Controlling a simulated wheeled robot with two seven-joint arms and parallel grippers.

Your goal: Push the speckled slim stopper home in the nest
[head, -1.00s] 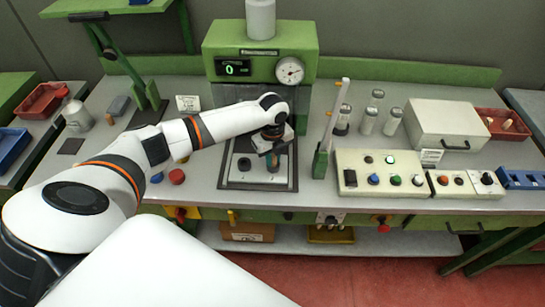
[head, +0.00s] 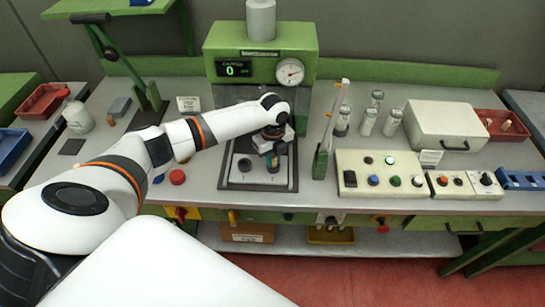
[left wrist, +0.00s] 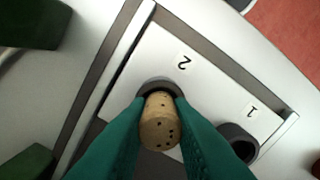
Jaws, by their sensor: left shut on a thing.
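My left gripper (head: 272,162) is over the framed plate (head: 230,184) on the bench, pointing down. In the left wrist view its two green fingers (left wrist: 157,128) are shut on the speckled slim stopper (left wrist: 160,123), a tan cork with dark specks. The stopper is in front of the dark-ringed nest (left wrist: 158,84) beside the label 2. Its far end is hidden, so I cannot tell how deep it sits. A second dark ring (left wrist: 238,142), beside the label 1, is apart from the gripper. My right gripper is not in view.
A green press with a dial (head: 290,71) stands behind the plate. A green upright stand (head: 322,160) is close on the right, with several capped jars (head: 367,121) and a button panel (head: 380,160) beyond. A red knob (head: 177,176) is at left.

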